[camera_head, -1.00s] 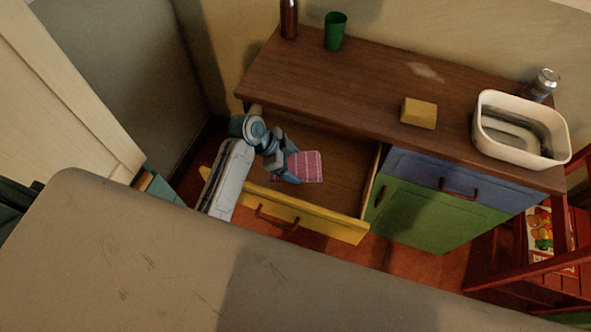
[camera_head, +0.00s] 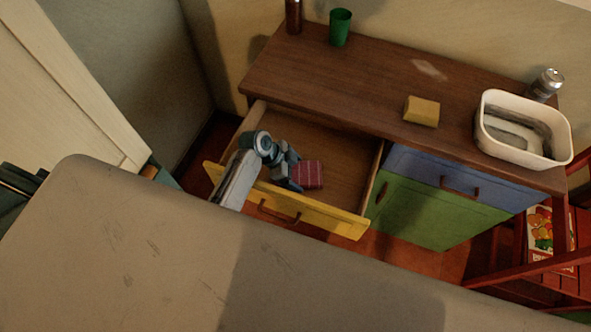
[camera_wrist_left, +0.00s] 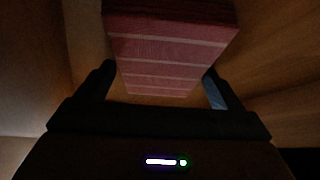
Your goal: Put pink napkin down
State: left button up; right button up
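The pink napkin (camera_head: 308,174), folded with pale stripes, is inside the open yellow drawer (camera_head: 325,218), low over or on its floor; I cannot tell which. My left gripper (camera_head: 292,172) reaches down into the drawer at the napkin's left end. In the left wrist view the napkin (camera_wrist_left: 165,50) fills the space between the fingertips of my left gripper (camera_wrist_left: 160,72), with a finger against each side edge. My right gripper is in neither view.
Above the drawer, the brown top holds a green cup (camera_head: 340,28), a dark bottle (camera_head: 293,16), a yellow block (camera_head: 421,111), a white tub (camera_head: 497,150) and a can (camera_head: 547,82). The drawer floor right of the napkin is clear.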

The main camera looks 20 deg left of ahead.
pick_arm(q)
jog(key=shift+o, duration=0.8)
jog(key=shift+r, duration=0.2)
jog(key=b+v, duration=0.1)
jog(key=v, duration=1.1)
jog(key=shift+b, duration=0.3)
